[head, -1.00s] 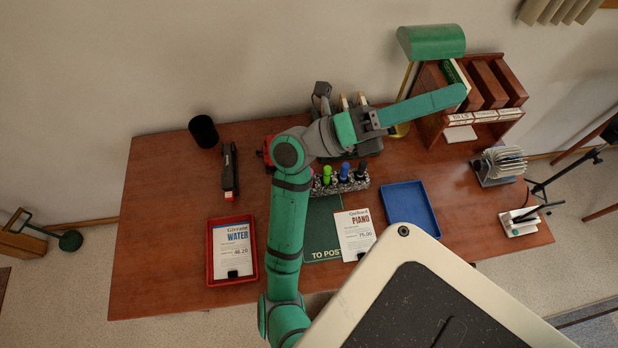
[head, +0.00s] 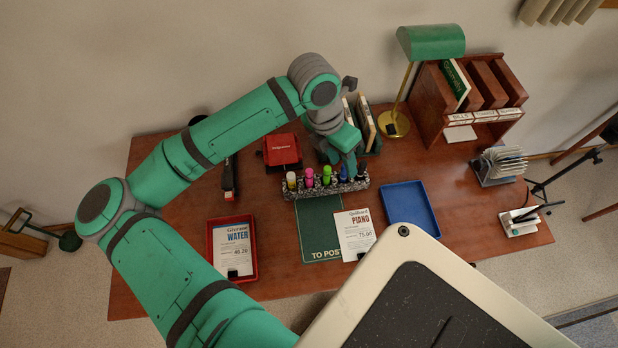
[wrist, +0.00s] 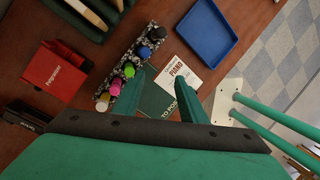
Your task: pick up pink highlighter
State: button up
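The pink highlighter (head: 309,178) stands upright in a speckled holder (head: 328,189), between the yellow highlighter (head: 291,180) and the green one (head: 327,174). In the wrist view the pink highlighter (wrist: 115,89) shows to the left of my fingers. My gripper (head: 350,168) is over the right part of the holder in the head view, near the blue and black highlighters, and partly hides them. In the wrist view my gripper (wrist: 166,80) has its two fingers apart, with the green mat and a paper seen between them. I see nothing held.
A red box (head: 282,150) stands behind the holder on the left; books (head: 365,122) stand behind it on the right. The green mat (head: 320,225), a paper card (head: 355,233), a blue tray (head: 410,208) and a red tray (head: 212,262) lie in front.

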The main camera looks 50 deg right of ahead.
aim_at(309, 171)
jog(key=w+a+t, duration=0.1)
jog(key=w, duration=0.1)
jog(key=w+a+y, duration=0.1)
jog(key=w, duration=0.1)
jog(key=w+a+t, duration=0.1)
jog(key=w, duration=0.1)
jog(key=shift+w+a+f+t, duration=0.15)
jog(key=shift+a+f+t, duration=0.05)
jog(key=shift+f+t, duration=0.1)
jog(key=shift+w+a+f+y, duration=0.15)
jog(key=shift+w+f+y, duration=0.05)
jog(key=shift+w+y, duration=0.1)
notch_tip(309, 171, down, 5)
jog(key=shift+f, duration=0.2)
jog(key=shift+w+f, duration=0.15)
jog(key=shift+f, duration=1.15)
jog(key=shift+w+f, duration=0.1)
jog(key=shift+f, duration=1.15)
grip_shut()
